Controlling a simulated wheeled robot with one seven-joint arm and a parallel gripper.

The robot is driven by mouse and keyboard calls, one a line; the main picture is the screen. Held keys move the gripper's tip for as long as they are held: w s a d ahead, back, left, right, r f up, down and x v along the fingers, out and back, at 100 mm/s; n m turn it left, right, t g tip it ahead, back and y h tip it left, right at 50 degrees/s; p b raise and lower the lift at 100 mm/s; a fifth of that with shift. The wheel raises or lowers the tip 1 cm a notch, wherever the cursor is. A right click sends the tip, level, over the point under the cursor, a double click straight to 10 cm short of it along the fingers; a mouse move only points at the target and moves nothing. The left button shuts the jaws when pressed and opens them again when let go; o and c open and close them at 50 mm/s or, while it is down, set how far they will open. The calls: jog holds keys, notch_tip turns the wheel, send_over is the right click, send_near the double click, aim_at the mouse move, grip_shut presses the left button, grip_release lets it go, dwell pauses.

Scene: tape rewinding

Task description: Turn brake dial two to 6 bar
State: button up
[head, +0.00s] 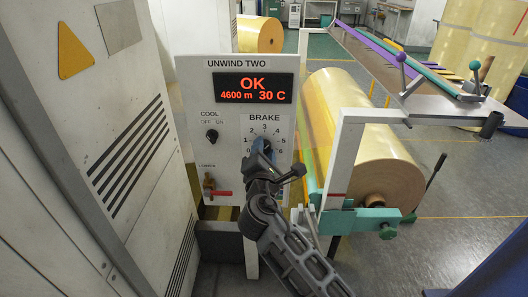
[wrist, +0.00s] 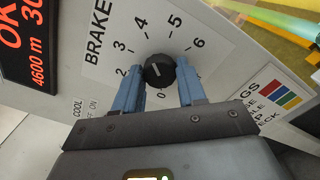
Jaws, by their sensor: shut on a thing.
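The brake dial (wrist: 159,69) is a round black knob on the panel marked UNWIND TWO. Its printed scale runs from 0 to 6. In the wrist view, the blue fingers of my gripper (wrist: 161,86) stand on either side of the knob and grip it. A short pale mark shows on the knob's face, but I cannot tell exactly which number it points at. In the head view my gripper (head: 264,150) covers most of the dial and the lower part of its scale.
The panel (head: 188,75) has a red display reading OK, 4600 m and 30 C. A black COOL switch (head: 212,136) and a red-handled valve (head: 215,190) sit left of the dial. A yellow roll (head: 350,130) in a white frame stands close to the right.

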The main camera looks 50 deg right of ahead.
jog(key=shift+f+m, duration=0.1)
jog(key=shift+m, duration=0.2)
jog(key=shift+m+b, duration=6.55)
jog(key=shift+m, duration=1.05)
jog(key=o, duration=1)
jog(key=shift+o, duration=0.2)
jog(key=v, duration=0.7)
jog(key=shift+s+a, duration=0.3)
